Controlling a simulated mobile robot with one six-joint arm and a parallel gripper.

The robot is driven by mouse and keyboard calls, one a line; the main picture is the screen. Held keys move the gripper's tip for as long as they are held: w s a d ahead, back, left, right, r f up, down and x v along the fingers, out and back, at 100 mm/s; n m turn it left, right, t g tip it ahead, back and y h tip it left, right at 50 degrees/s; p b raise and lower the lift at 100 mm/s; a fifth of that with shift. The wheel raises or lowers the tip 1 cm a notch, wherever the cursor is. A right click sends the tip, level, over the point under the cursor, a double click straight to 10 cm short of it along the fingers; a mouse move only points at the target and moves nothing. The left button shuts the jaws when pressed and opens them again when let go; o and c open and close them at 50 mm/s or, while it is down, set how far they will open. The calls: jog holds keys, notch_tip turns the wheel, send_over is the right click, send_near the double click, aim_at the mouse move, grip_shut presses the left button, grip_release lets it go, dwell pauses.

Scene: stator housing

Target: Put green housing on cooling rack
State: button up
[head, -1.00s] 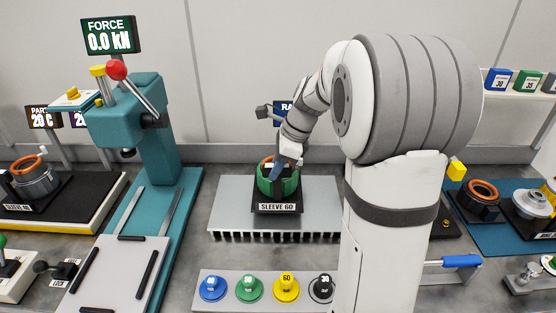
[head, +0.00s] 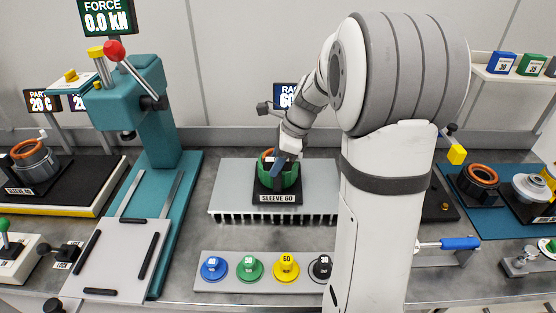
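The green housing (head: 265,180) stands upright in a black holder labelled SLEEVE 60 (head: 277,198). The holder rests on the grey finned cooling rack (head: 231,184) at the middle of the bench. Something orange shows inside the housing's top. My gripper (head: 281,168) points down at the housing from the upper right, with a blue-grey finger against or in front of its near wall. The other finger is hidden, so I cannot tell whether it grips the housing.
A teal press (head: 152,140) stands at left with a pale plate (head: 116,262) before it. A strip with blue, green, yellow and black knobs (head: 285,266) lies in front of the rack. A blue mat (head: 507,215) with parts lies at right. The rack's left part is clear.

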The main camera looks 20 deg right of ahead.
jog(key=v, duration=1.2)
jog(key=s+a+f+n+h, duration=0.2)
jog(key=s+a+f+n, duration=0.1)
jog(key=s+n, duration=0.7)
jog(key=s+a+f+n+t+h, duration=0.1)
jog(key=s+a+f+n+h, duration=0.1)
jog(key=s+n, duration=0.8)
jog(key=shift+s+a+f+n, duration=0.3)
jog(key=shift+a+f+n, duration=0.6)
jog(key=shift+a, duration=0.35)
